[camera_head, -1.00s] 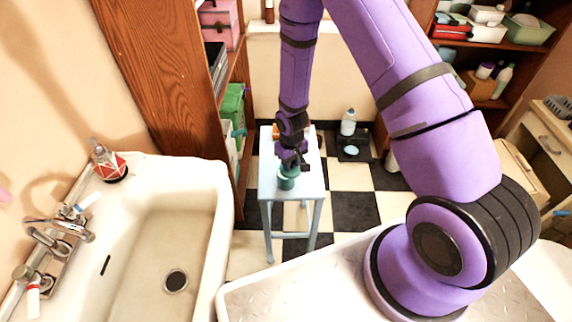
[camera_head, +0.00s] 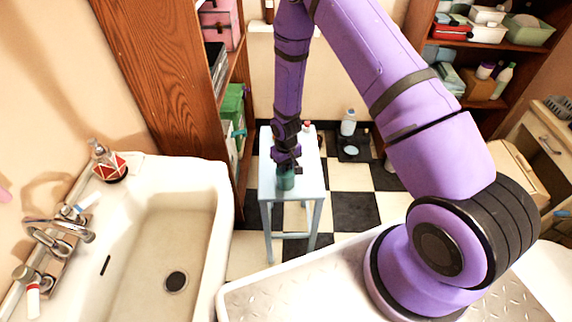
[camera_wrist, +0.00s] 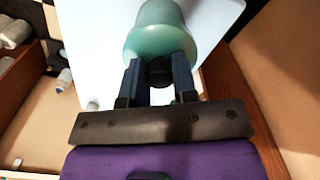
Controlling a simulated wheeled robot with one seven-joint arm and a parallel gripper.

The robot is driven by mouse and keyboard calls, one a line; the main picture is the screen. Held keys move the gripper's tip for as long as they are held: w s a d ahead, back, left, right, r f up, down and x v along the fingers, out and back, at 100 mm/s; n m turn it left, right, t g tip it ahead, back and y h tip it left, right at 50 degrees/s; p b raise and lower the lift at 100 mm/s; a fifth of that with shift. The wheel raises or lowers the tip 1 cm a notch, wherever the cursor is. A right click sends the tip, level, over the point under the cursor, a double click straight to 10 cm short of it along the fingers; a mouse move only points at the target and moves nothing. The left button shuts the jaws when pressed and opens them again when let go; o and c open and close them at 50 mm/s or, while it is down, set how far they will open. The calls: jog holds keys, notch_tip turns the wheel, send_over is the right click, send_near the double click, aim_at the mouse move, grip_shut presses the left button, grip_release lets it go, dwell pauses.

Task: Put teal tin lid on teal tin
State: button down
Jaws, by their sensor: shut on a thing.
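The teal tin (camera_head: 285,184) stands on a small pale blue stool (camera_head: 309,181). My gripper (camera_head: 286,166) is directly above it, pointing down. In the wrist view my gripper (camera_wrist: 158,72) is shut on a dark knob between its fingers. The knob belongs to the wide, rounded teal lid (camera_wrist: 158,41). The tin shows beyond the lid in the wrist view (camera_wrist: 160,12). The lid looks lined up with the tin. I cannot tell whether the two touch. In the head view the lid is hard to tell from the tin.
A small red-topped item (camera_head: 307,127) stands at the stool's back edge. A white basin (camera_head: 219,250) is at the left, beside a wooden shelf unit (camera_head: 160,70). A bottle (camera_head: 348,122) stands behind the stool. The stool top right of the tin is clear.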

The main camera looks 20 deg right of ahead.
jog(key=shift+f, duration=0.45)
jog(key=c, duration=0.9)
grip_release()
jog(key=s+d+r+t, duration=0.1)
jog(key=s+r, duration=0.1)
jog(key=r, duration=1.1)
jog(key=s+d+r+m+t, duration=0.1)
jog(key=s+d+r, duration=0.1)
jog(key=r, duration=1.2)
jog(key=s+d+r, duration=0.1)
jog(key=s+r, duration=0.1)
jog(key=r, duration=1.1)
jog(key=s+d+r+t, duration=0.1)
jog(key=s+r, duration=0.6)
jog(key=s, duration=0.4)
jog(key=s+d+r+m+t, duration=0.1)
jog(key=s+d+r+t, duration=0.1)
jog(key=s+r, duration=0.6)
jog(key=s, duration=0.4)
jog(key=shift+r, duration=0.25)
